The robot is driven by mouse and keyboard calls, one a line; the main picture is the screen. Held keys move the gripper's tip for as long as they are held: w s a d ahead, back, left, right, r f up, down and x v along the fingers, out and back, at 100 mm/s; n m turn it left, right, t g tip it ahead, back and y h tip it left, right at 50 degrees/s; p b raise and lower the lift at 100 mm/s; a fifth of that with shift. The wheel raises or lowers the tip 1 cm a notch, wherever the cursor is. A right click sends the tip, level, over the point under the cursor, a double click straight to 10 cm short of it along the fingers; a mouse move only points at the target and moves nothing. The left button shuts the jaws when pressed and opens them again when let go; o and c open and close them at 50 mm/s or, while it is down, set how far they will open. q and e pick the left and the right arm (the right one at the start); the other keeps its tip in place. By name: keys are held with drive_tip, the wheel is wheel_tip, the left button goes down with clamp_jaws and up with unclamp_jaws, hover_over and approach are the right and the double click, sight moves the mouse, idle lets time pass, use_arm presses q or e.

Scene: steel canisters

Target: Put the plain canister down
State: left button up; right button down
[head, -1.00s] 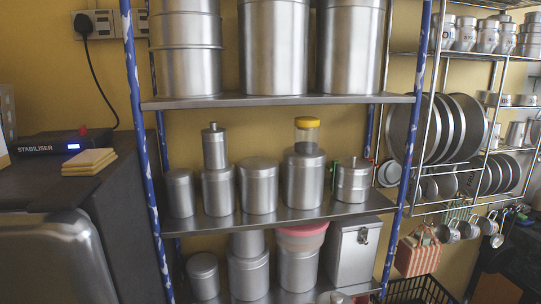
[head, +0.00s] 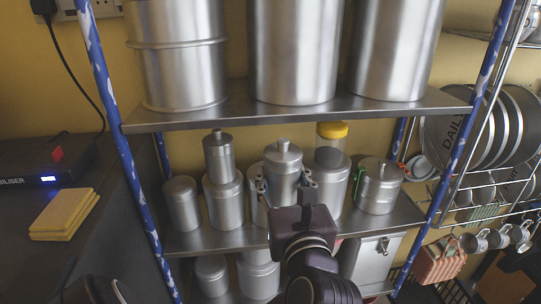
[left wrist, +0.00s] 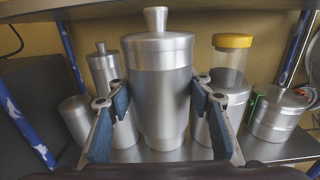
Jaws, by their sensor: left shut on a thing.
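The canister in my left gripper is plain steel with a knobbed lid (head: 283,168). It is upright at the middle shelf and large in the left wrist view (left wrist: 158,95). My left gripper (head: 287,184) is shut on it, with a blue-padded finger on each side (left wrist: 160,112). My wrist hides its lower part in the head view. Whether its base touches the shelf or the canister behind or below it, I cannot tell. My right gripper is not in view.
Large drums (head: 293,50) stand on the shelf above, limiting headroom.

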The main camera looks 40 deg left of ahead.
use_arm(q)
drive_tip(key=shift+f+b+x, duration=0.1)
drive_tip(key=shift+b+x, duration=0.65)
drive_tip(key=shift+b, duration=0.75)
drive_tip(key=shift+f+b+x, duration=0.15)
drive_tip(key=shift+b+x, duration=0.65)
drive_tip(key=shift+b, duration=0.65)
drive_tip(key=x, duration=0.4)
drive_tip(key=p+x, duration=0.1)
drive_tip(key=x, duration=0.2)
drive_tip(key=p+x, duration=0.1)
drive_tip(key=x, duration=0.3)
drive_tip(key=shift+w+a+r, duration=0.2)
drive_tip(key=shift+a+r, duration=0.05)
drive_tip(key=shift+r, duration=0.05)
drive_tip(key=shift+w+a+f, duration=0.1)
drive_tip(key=shift+w+a, duration=0.1)
drive_tip(key=shift+f+p, duration=0.3)
drive_tip(key=shift+f, duration=1.45)
drive_tip(key=o, duration=0.9)
drive_tip(key=shift+f, duration=0.15)
drive_tip(key=o, duration=0.4)
drive_tip(key=shift+o, duration=0.2)
